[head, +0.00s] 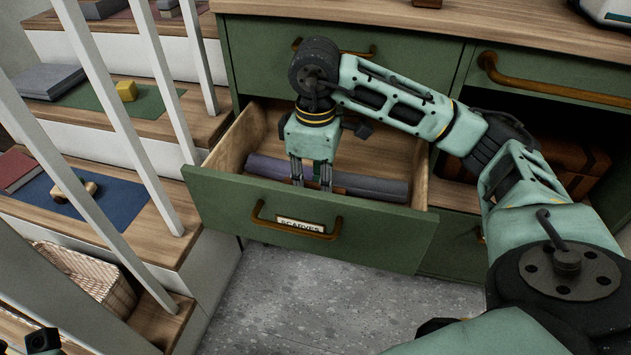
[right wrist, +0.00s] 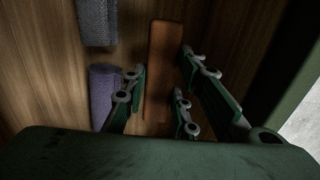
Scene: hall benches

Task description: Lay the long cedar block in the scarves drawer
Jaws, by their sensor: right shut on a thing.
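The scarves drawer (head: 300,225) is a green drawer, pulled open, with a label reading SCARVES on its front. My right gripper (head: 312,180) reaches down into it from above, fingers behind the front panel. In the right wrist view, the long cedar block (right wrist: 163,70), reddish brown, lies between the fingers of the right gripper (right wrist: 155,105), which is shut on it.
A purple rolled scarf (head: 268,169) and a grey one (head: 370,186) lie in the drawer, beside the block in the wrist view. White railings and steps with mats and small items stand at left. A wicker basket (head: 85,275) sits below. Another drawer (head: 560,80) is at upper right.

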